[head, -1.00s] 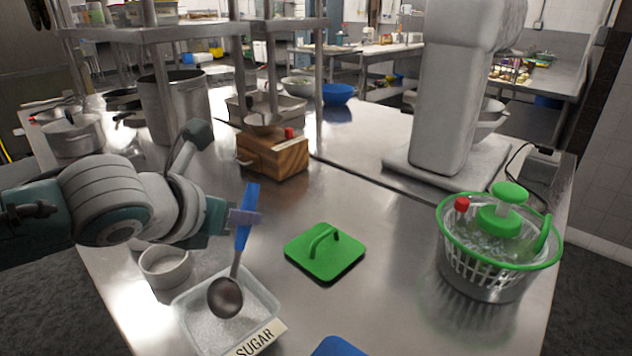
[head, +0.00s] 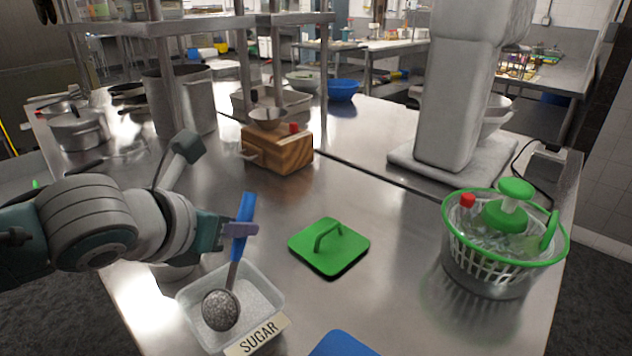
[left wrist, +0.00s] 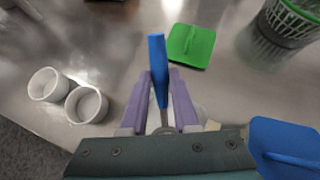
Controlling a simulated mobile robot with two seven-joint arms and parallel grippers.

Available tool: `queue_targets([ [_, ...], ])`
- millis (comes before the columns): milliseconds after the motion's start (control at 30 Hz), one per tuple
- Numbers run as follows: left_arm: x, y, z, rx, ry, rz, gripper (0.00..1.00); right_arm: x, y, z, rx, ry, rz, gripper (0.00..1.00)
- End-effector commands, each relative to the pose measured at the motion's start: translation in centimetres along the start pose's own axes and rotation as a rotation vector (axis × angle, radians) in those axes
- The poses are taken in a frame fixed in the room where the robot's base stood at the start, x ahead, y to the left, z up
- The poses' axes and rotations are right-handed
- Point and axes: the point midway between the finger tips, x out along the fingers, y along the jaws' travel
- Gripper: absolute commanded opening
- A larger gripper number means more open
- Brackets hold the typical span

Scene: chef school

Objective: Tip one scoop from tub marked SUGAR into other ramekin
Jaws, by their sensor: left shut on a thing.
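My left gripper (head: 240,229) is shut on the blue handle of a ladle (head: 246,212), which hangs bowl down. The ladle's bowl (head: 220,311) is over the tub marked SUGAR (head: 257,337), at or just above the white sugar; its inside looks grey and grainy. In the left wrist view the blue handle (left wrist: 158,62) stands between my purple fingers (left wrist: 162,88). Two white ramekins, one left (left wrist: 47,84) and one right (left wrist: 87,104), stand side by side there. In the head view my left arm hides most of them. My right gripper is out of view.
A green lid (head: 328,248) lies right of the tub, and a blue lid (head: 345,346) lies at the front edge of the picture. A salad spinner (head: 490,265) stands at right, a wooden box (head: 285,152) behind. Bare steel counter lies between them.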

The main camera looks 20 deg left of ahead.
Motion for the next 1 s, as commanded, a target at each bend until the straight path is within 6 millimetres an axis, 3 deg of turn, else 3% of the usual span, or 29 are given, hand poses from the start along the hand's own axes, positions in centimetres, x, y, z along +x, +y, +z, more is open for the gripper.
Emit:
queue_targets([
  [400,-2.4,0.1,3.1,0.001,0.000,0.002,0.00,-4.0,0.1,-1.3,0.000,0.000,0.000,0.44],
  [1000,-3.8,0.1,7.1,0.000,0.000,0.001,0.00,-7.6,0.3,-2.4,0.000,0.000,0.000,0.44],
])
